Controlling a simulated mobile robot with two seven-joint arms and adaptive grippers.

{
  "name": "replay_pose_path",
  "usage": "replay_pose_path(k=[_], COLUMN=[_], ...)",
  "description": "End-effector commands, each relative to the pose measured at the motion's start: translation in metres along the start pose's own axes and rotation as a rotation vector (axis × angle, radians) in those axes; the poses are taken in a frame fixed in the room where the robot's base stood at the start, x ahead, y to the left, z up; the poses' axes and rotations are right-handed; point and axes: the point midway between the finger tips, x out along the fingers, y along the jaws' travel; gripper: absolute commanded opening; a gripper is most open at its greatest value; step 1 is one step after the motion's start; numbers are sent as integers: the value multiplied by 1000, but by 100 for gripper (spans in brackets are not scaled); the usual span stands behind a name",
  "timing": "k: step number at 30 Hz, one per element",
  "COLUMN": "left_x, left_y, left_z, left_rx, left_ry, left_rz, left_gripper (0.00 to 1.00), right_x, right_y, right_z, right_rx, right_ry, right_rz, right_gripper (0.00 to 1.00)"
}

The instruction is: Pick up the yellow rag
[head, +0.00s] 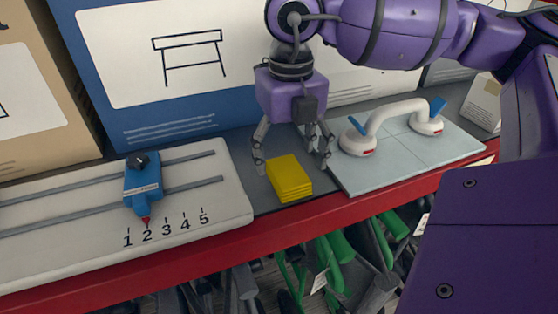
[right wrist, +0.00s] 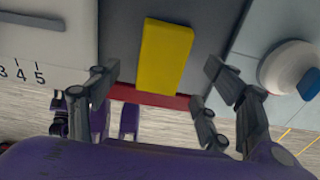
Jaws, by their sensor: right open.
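The yellow rag (head: 289,177) is a folded block lying on the dark grey shelf surface, near the red front edge. My right gripper (head: 293,166) points down over it, with its open fingers on either side and slightly behind the rag in the head view. In the right wrist view the rag (right wrist: 164,56) lies between the lines of the two open fingers (right wrist: 160,72), apart from both. The gripper holds nothing. My left gripper does not show.
A white board with rails, numbers and a blue slider (head: 143,185) lies left of the rag. A pale tile (head: 400,157) with a white double suction handle (head: 392,115) lies right. Large boxes (head: 170,60) stand behind. A red edge (head: 260,232) runs in front, with green-handled tools (head: 335,248) below.

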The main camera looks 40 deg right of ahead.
Motion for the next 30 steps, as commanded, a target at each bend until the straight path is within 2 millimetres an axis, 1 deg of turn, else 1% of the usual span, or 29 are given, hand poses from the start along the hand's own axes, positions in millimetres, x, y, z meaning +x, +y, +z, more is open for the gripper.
replay_pose_path(k=[3, 7, 10, 16, 26, 30], left_x=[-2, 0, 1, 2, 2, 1], left_y=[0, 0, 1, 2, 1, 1], left_z=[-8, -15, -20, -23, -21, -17], left_rx=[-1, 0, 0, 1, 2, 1], left_ry=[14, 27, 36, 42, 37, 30], left_rz=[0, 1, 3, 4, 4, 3], left_gripper=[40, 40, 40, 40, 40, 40], right_x=[18, 34, 39, 39, 39, 39], right_y=[-3, -2, -2, -2, -2, -2], right_z=[0, 1, 1, 1, 1, 1], right_rx=[0, 0, 0, 0, 1, 1], right_ry=[3, 1, 0, 0, 0, 0], right_rz=[-1, 0, 0, 1, 1, 1], right_gripper=[73, 73, 73, 73, 29, 28])
